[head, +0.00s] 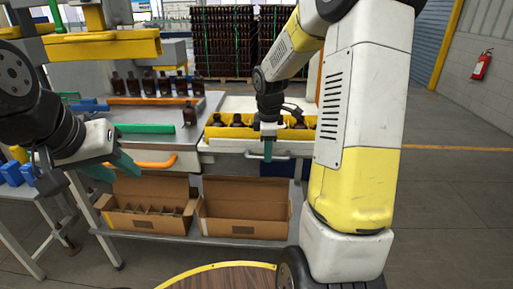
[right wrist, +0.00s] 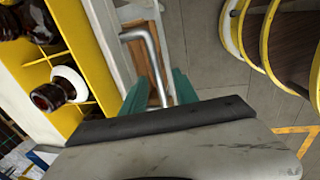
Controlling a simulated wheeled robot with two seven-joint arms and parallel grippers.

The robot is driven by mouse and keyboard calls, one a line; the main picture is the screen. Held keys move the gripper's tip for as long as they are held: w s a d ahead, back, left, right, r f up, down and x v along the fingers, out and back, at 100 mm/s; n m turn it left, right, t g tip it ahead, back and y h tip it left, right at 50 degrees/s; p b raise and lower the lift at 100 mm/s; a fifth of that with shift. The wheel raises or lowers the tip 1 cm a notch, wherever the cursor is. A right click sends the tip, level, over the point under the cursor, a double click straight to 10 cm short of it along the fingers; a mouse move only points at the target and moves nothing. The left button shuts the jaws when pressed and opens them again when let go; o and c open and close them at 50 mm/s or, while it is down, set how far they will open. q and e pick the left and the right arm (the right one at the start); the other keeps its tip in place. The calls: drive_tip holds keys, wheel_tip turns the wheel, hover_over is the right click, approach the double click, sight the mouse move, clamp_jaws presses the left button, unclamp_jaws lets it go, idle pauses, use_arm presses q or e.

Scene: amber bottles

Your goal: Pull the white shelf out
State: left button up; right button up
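The white shelf (head: 292,148) is a drawer-like panel at the middle of the head view, below a yellow tray (head: 220,132) of amber bottles. A grey metal bar handle (right wrist: 149,55) is on its front in the right wrist view. My right gripper (head: 267,150) points down at the shelf front. In the right wrist view its teal fingers (right wrist: 158,90) are apart, with part of the handle between them and visible gaps on both sides. My left gripper (head: 112,166) is at the left, its teal fingers apart and empty, near the workbench's front edge.
Two open cardboard boxes (head: 243,228) stand on a lower shelf. Amber bottles (head: 150,86) line the back of the grey workbench (head: 180,138), where another bottle (head: 189,114) stands. A round wooden-topped surface (head: 225,280) is in front. Floor at right is clear.

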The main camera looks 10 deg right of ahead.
wheel_tip(320, 180, up, 6)
drive_tip(key=s, duration=0.1)
drive_tip(key=shift+a, duration=0.2)
drive_tip(key=shift+s, duration=0.1)
drive_tip(key=s+a+r+m+t+y, duration=0.1)
drive_tip(key=s+a+r+m, duration=0.1)
drive_tip(key=s, duration=0.5)
drive_tip(key=s+a+r+m+t+y, duration=0.1)
drive_tip(key=s+a+r+m, duration=0.1)
drive_tip(key=s+r+m, duration=0.2)
drive_tip(key=s+a+r+m+t, duration=0.2)
drive_tip(key=s+a+m, duration=0.1)
drive_tip(key=s+m, duration=0.5)
drive_tip(key=shift+s+r+y, duration=0.4)
drive_tip(key=shift+s, duration=0.95)
